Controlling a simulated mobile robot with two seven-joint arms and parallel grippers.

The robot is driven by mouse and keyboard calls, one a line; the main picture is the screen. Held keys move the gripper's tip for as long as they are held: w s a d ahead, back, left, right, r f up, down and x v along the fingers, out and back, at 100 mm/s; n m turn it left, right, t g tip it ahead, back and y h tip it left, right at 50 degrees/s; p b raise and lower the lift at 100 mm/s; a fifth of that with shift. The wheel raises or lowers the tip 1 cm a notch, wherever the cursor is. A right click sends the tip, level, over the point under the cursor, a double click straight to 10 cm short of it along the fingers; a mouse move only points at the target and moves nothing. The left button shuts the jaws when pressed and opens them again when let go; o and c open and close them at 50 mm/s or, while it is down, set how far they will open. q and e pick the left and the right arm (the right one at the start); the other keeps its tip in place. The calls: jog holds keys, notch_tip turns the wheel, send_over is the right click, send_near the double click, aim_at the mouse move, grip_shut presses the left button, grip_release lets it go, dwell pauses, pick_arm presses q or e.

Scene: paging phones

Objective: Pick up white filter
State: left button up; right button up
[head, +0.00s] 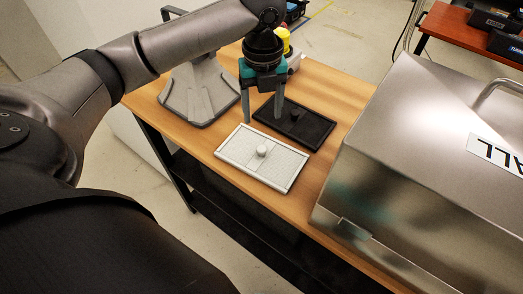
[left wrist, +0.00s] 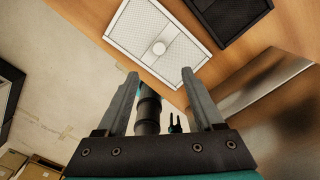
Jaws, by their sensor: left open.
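The white filter (head: 240,147) is a flat, framed rectangle with a round knob in its middle, lying on the wooden table. It also shows at the top of the left wrist view (left wrist: 135,30), with its knob in full sight. A similar black filter (head: 310,131) lies just behind it and also shows in the left wrist view (left wrist: 228,14). My left gripper (head: 263,119) points down with its fingers apart and empty. In the head view it appears above and behind the white knob, overlapping the black filter. The wrist view also shows its two fingers (left wrist: 160,73).
A large metal box (head: 420,150) with a handle stands on the right of the table (head: 330,90). A grey stand (head: 199,98) is at the back left. A yellow-topped item (head: 283,37) is behind my gripper. The table's front edge runs close by the white filter.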

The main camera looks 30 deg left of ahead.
pick_arm(q)
send_over(261, 148)
jog(key=f, duration=0.8)
jog(key=shift+d+b, duration=0.2)
jog(key=shift+b, duration=0.1)
notch_tip(261, 148, down, 5)
jog(key=shift+a+f, duration=0.15)
grip_shut()
